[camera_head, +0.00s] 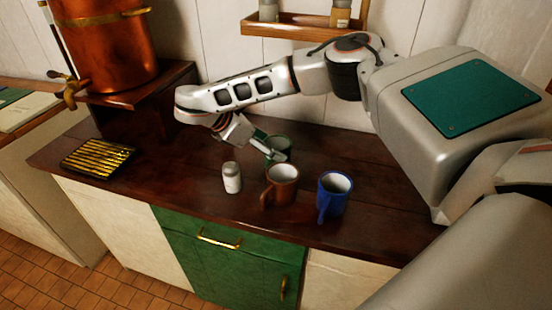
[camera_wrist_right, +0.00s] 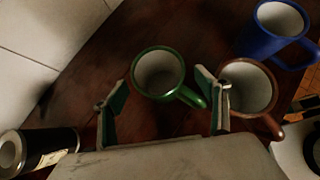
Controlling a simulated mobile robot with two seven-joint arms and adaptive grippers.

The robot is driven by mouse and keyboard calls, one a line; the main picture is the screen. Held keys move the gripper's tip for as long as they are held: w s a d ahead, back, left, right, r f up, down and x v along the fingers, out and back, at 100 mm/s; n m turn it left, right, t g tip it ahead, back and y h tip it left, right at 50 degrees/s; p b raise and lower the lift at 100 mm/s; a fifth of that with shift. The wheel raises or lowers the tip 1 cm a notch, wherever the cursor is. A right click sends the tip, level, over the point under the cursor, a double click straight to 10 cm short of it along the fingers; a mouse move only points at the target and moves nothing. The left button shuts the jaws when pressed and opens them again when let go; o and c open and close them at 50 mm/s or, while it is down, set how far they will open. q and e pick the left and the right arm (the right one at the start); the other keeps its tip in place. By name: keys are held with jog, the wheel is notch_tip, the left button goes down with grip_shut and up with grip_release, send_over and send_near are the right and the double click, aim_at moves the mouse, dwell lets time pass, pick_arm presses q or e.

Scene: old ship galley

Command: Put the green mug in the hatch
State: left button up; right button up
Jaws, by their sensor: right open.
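The green mug (camera_head: 282,142) stands on the dark wooden counter behind the brown mug, partly covered by my right gripper in the head view. In the right wrist view the green mug (camera_wrist_right: 159,73) is upright and looks empty, its handle towards the lower right. My right gripper (camera_head: 270,148) is open around the near side of the mug. Its two fingers (camera_wrist_right: 166,100) stand apart with nothing clasped between them. Green cabinet fronts (camera_head: 235,255) with brass handles are shut below the counter; I cannot tell which opening is the hatch. My left gripper is not in view.
A brown mug (camera_head: 284,184), a blue mug (camera_head: 334,194) and a white shaker (camera_head: 231,178) stand close by. A dark canister (camera_wrist_right: 45,148) is near the wall. A ribbed yellow-black tray (camera_head: 97,158) lies left. The counter between tray and shaker is clear.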

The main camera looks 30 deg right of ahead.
jog(key=x, duration=0.7)
jog(key=shift+d+p, duration=0.1)
jog(key=shift+p, duration=0.3)
jog(key=c, duration=1.5)
jog(key=shift+w+r, duration=0.1)
jog(key=shift+r, duration=0.1)
